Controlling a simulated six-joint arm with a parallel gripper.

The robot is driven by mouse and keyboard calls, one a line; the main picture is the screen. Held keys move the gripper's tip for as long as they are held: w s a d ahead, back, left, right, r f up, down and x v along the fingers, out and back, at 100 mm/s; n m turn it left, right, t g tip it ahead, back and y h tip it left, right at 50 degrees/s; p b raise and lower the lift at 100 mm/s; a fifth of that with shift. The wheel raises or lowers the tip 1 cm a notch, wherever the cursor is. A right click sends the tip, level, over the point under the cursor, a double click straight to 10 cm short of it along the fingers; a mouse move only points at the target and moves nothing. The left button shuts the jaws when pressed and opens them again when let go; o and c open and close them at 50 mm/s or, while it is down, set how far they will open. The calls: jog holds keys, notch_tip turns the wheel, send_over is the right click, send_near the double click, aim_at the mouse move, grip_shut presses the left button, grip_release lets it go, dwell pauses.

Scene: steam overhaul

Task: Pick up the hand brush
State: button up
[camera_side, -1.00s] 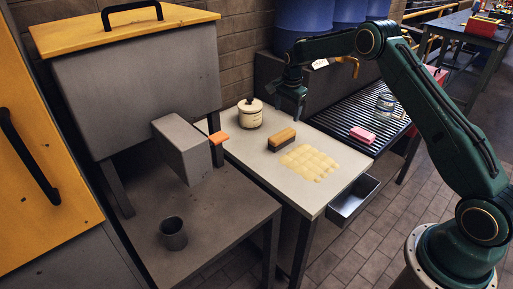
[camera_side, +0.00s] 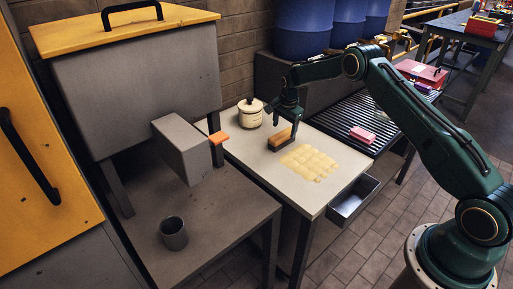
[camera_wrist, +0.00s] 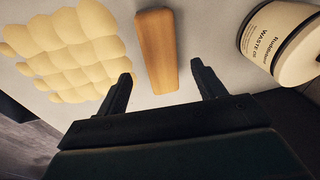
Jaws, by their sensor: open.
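The hand brush (camera_side: 281,140) has a tan wooden back over a darker lower part. It lies on the pale table between the lidded pot and the yellow patch. In the wrist view the brush's wooden back (camera_wrist: 157,48) lies just beyond my fingertips, roughly centred between them and slightly tilted. My gripper (camera_side: 287,126) is open and close above the brush, partly in front of it. In the wrist view the two fingers of my gripper (camera_wrist: 161,72) are spread wide with nothing between the tips. The brush's underside is hidden.
The cream pot (camera_side: 250,113), labelled as waste, stands close on one side of the brush; it shows in the wrist view (camera_wrist: 290,42). The quilted yellow patch (camera_side: 308,162) lies on the other side. A pink block (camera_side: 362,135) rests on the slatted rack. An open grey drawer (camera_side: 354,200) juts out in front.

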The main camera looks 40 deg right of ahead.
aim_at(283, 134)
jog(key=shift+w+d+f, duration=0.1)
jog(key=shift+w+f, duration=0.15)
jog(key=shift+f, duration=1)
jog(key=shift+w+f, duration=0.2)
jog(key=shift+f, duration=1.05)
jog(key=c, duration=1.2)
